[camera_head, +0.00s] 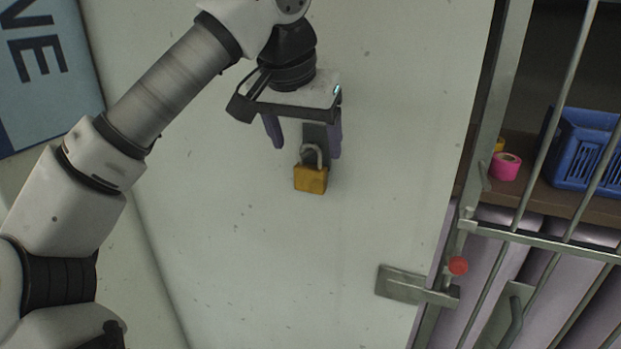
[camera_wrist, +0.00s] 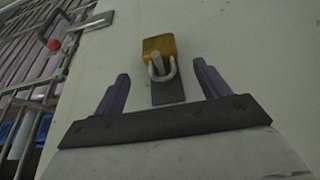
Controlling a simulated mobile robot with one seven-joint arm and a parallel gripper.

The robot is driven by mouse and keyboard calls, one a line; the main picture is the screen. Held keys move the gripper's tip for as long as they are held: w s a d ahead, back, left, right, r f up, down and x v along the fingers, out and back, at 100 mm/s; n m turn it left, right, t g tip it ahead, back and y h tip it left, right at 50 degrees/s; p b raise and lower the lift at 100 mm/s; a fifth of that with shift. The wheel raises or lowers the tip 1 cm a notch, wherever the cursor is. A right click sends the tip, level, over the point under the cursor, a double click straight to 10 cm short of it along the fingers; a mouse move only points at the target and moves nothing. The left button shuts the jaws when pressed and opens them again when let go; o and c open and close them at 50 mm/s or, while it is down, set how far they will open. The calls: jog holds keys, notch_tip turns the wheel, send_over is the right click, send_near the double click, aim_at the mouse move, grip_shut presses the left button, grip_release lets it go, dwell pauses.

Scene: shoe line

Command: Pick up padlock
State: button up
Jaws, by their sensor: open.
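A brass-coloured padlock (camera_head: 311,179) with a grey shackle hangs at a dark plate (camera_head: 316,134) on the pale wall panel. My gripper (camera_head: 306,150) is just above it in the head view, its two purple fingers apart with nothing between them but the view of the plate. In the wrist view the padlock (camera_wrist: 159,47) lies ahead of my gripper (camera_wrist: 160,78), roughly centred between the fingertips and beyond them. The shackle and plate show between the fingers. The gripper does not appear to touch the padlock.
A barred metal gate (camera_head: 536,240) with a red knob (camera_head: 458,265) and a latch plate (camera_head: 403,284) stands at the right. Behind it, a shelf holds a pink tape roll (camera_head: 505,167) and a blue crate (camera_head: 587,152). The panel below the padlock is clear.

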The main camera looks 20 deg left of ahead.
aim_at(309, 150)
jog(key=shift+b+x, duration=2.2)
jog(key=shift+x, duration=0.65)
jog(key=shift+w+r, duration=0.1)
jog(key=c, duration=1.2)
jog(key=shift+r, duration=0.15)
jog(key=shift+r, duration=0.5)
jog(key=s+b, duration=0.5)
jog(key=s, duration=1.3)
jog(key=shift+a, duration=0.4)
